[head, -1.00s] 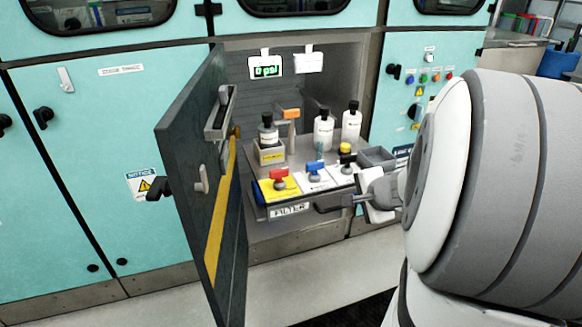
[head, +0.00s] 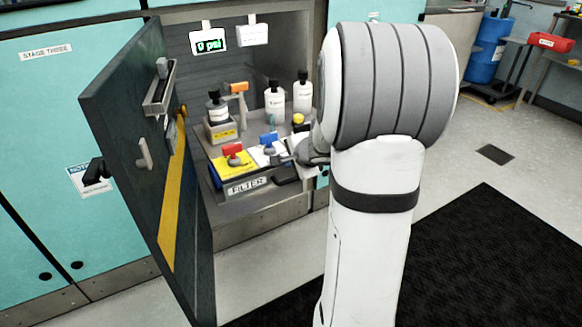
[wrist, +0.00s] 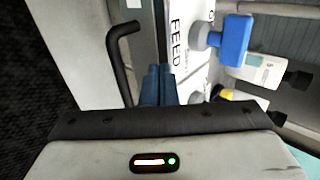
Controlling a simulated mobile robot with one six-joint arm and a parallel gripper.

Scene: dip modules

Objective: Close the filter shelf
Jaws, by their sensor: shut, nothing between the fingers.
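The filter shelf (head: 248,186) sticks out of the open cabinet bay, with a FILTER label on its front. It carries a red-handled valve (head: 232,151) on a yellow plate and a blue-handled valve (head: 268,140). In the wrist view, the blue valve (wrist: 232,42) shows beside a FEED label (wrist: 178,40). My gripper (wrist: 157,72) is shut and empty, its dark blue fingertips close to the shelf's front edge by the FEED plate. A black bar handle (wrist: 122,60) is just left of the fingers. I cannot tell whether they touch anything. My arm hides the shelf's right end in the head view.
A dark cabinet door (head: 150,150) with a yellow stripe stands wide open left of the shelf. Several bottles (head: 275,98) stand at the back of the bay, below a 0 psi display (head: 209,40). A black mat (head: 490,250) lies on open floor at right.

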